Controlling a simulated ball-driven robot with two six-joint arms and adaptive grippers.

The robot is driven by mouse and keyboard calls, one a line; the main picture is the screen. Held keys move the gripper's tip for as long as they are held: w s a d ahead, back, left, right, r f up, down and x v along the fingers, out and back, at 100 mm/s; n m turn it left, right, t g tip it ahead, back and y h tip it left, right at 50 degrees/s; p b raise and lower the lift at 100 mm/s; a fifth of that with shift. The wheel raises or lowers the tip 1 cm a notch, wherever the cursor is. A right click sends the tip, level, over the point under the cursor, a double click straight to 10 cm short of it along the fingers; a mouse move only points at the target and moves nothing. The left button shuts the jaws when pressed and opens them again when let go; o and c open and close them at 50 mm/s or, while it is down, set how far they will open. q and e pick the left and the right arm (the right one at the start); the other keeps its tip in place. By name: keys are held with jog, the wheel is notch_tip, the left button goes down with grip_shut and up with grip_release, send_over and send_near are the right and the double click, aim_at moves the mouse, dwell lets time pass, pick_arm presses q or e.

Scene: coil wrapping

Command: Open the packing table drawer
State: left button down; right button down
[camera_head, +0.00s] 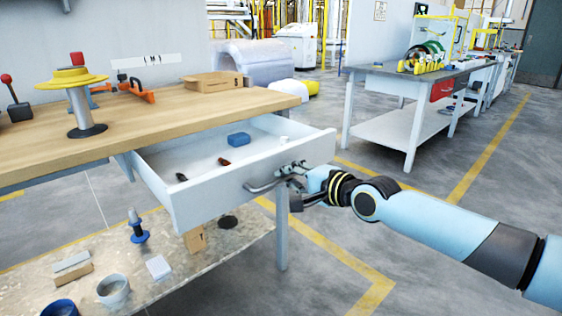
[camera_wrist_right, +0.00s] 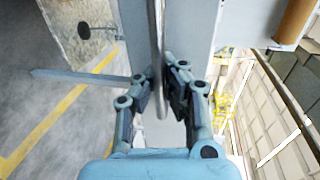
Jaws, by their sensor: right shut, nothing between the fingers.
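The packing table (camera_head: 190,108) has a wooden top. Its light grey drawer (camera_head: 225,192) is pulled out beneath the top, and its inside shows. A grey bar handle (camera_head: 262,186) is on the drawer front. My right gripper (camera_head: 288,172) is at the right end of this handle. In the right wrist view, the fingers (camera_wrist_right: 163,90) of this gripper are close together beside the handle bar (camera_wrist_right: 160,105); the gripper is shut with nothing held. Whether the fingers touch the bar is hard to tell. My left gripper is out of view.
The drawer holds a blue block (camera_head: 239,140) and several small items. A yellow-topped stand (camera_head: 76,85) and an open cardboard box (camera_head: 212,82) are on the tabletop. A lower shelf (camera_head: 190,275) bears cups and small parts. Open floor (camera_head: 330,270) lies to the right.

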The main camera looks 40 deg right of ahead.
jog(key=shift+s+r, duration=0.1)
jog(key=shift+w, duration=0.25)
jog(key=c, duration=1.4)
grip_release()
jog(key=shift+s, duration=0.1)
jog(key=shift+r, duration=0.4)
jog(key=o, duration=0.9)
jog(key=r, duration=0.7)
jog(key=shift+w+r, duration=0.3)
jog(key=shift+w, duration=0.05)
jog(key=shift+s+a+r, duration=0.1)
jog(key=shift+s+r, duration=0.1)
jog(key=shift+r, duration=0.3)
jog(key=shift+s+r, duration=0.2)
jog(key=shift+r, duration=0.25)
jog(key=c, duration=0.9)
jog(key=shift+f, duration=0.3)
